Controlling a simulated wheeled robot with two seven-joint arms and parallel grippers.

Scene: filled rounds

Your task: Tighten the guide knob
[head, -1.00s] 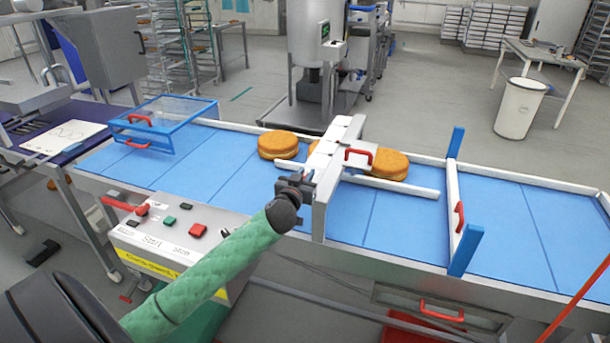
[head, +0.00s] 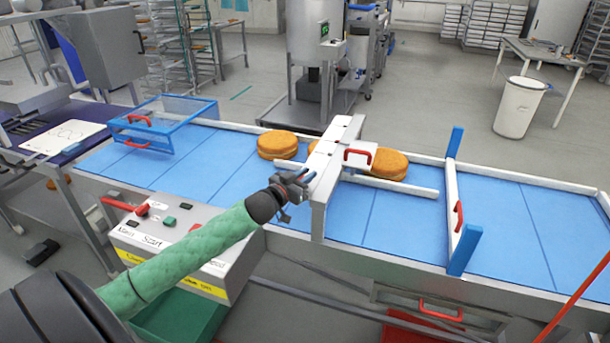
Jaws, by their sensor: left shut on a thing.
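My left gripper (head: 302,181) is at the near end of the white and grey bridge (head: 330,165) that spans the blue conveyor. Its fingers are shut at the bridge's near upright, on a small part that I take to be the guide knob; the gripper hides most of it. A white guide rail (head: 395,186) lies along the belt under the bridge, beside the round cakes. My right gripper is not in view.
Orange-brown cakes stand on the belt (head: 215,170), one left of the bridge (head: 277,145) and one right (head: 388,163). A control box (head: 160,230) with buttons and a red lever is below my left arm. A blue clear guard (head: 165,125) stands left, a blue-posted gate (head: 455,205) right.

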